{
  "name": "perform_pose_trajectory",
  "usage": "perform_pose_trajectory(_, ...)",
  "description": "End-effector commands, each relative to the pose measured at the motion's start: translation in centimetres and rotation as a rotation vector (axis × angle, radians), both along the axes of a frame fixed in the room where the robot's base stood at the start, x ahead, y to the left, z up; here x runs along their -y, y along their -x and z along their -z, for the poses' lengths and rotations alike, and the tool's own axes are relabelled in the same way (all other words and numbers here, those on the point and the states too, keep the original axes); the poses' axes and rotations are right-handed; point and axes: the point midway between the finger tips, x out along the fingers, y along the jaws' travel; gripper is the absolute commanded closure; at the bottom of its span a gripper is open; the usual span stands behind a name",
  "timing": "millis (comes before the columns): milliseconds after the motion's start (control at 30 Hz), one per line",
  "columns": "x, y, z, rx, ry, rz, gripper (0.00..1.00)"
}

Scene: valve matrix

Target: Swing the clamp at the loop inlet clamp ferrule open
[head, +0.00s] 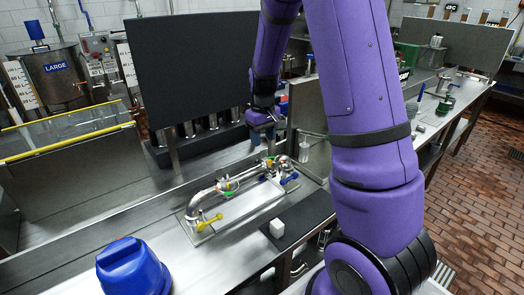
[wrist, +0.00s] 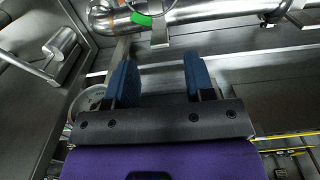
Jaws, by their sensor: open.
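A polished steel pipe loop (head: 203,203) lies along the bench, with a yellow handle (head: 209,222) at its near end and a blue handle (head: 289,180) at its far right. Small clamp fittings with coloured marks sit along it, one at mid-pipe (head: 227,185) and one near the far end (head: 269,163). I cannot tell which is the loop inlet clamp. My gripper (head: 270,138) hangs above the far end of the loop. In the wrist view its blue fingers (wrist: 159,75) are apart with nothing between them. A steel pipe with a green mark (wrist: 140,19) runs beyond the fingertips, apart from them.
A grey upright panel (head: 308,120) stands close right of my gripper. A large black panel (head: 190,70) stands behind the bench. A white block (head: 277,228) sits on a dark mat (head: 300,217) in front of the loop. A blue bucket-like object (head: 132,268) stands at front left.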

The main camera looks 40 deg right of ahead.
Motion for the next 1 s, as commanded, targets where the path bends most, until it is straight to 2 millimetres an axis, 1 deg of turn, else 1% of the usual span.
perform_pose_trajectory(33, 0.0, 0.0, 1.0, -0.003, -0.001, 0.002, 0.51)
perform_pose_trajectory(100, 0.0, 0.0, 2.2, -0.003, -0.001, 0.001, 0.51)
perform_pose_trajectory(300, 0.0, 0.0, 4.5, -0.001, -0.001, 0.001, 0.51)
perform_pose_trajectory(467, 0.0, 0.0, 5.3, 0.0, 0.0, 0.0, 0.51)
perform_pose_trajectory(733, 0.0, 0.0, 5.4, 0.001, 0.0, 0.0, 0.51)
perform_pose_trajectory(767, 0.0, 0.0, 5.4, 0.001, 0.0, 0.0, 0.56)
perform_pose_trajectory(800, 0.0, 0.0, 5.4, 0.001, 0.0, 0.0, 0.65)
perform_pose_trajectory(867, 0.0, 0.0, 5.4, 0.001, 0.0, 0.0, 0.79)
perform_pose_trajectory(900, 0.0, 0.0, 5.4, 0.001, 0.0, 0.0, 0.88)
perform_pose_trajectory(933, 0.0, 0.0, 5.4, 0.001, 0.0, 0.0, 0.95)
perform_pose_trajectory(967, 0.0, 0.0, 5.4, 0.001, 0.0, 0.0, 1.0)
perform_pose_trajectory(1000, 0.0, 0.0, 5.4, 0.001, 0.0, 0.0, 1.0)
